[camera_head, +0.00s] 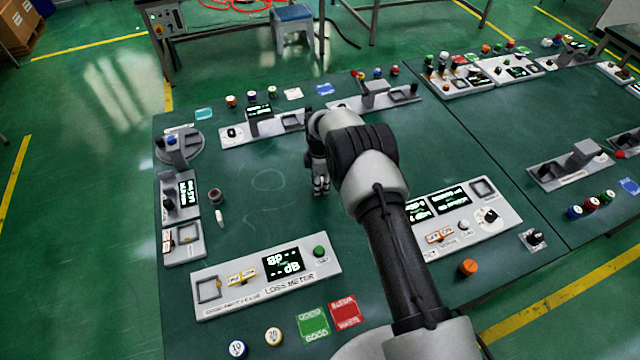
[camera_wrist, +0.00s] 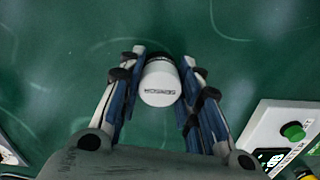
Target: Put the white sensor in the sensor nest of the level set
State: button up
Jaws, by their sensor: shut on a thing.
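The white sensor (camera_wrist: 159,83) is a short white cylinder with a dark cap and printed lettering on its face. It sits between the two fingers of my gripper (camera_wrist: 160,92), which is shut on it. In the head view my gripper (camera_head: 320,186) hangs over the middle-left of the green table, and I cannot make out the sensor there. Several panels have a square recess; no label that I can read says level. The panel at the right of my arm (camera_head: 510,213) has a display, a dial and a recess (camera_head: 484,189).
The loss meter panel (camera_head: 330,266) lies in front with its own recess. Small panels (camera_head: 179,193) stand at the left edge, beside a white capsule (camera_head: 219,217) and a dark round piece (camera_head: 215,195). A rear panel (camera_head: 225,140) lies behind. The table between them is bare.

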jog(key=shift+f, duration=0.2)
jog(key=shift+f, duration=0.1)
jog(key=shift+f, duration=0.1)
jog(key=o, duration=1.1)
notch_tip(320, 180, up, 12)
jog(key=shift+r+p, duration=0.2)
jog(key=shift+p, duration=0.7)
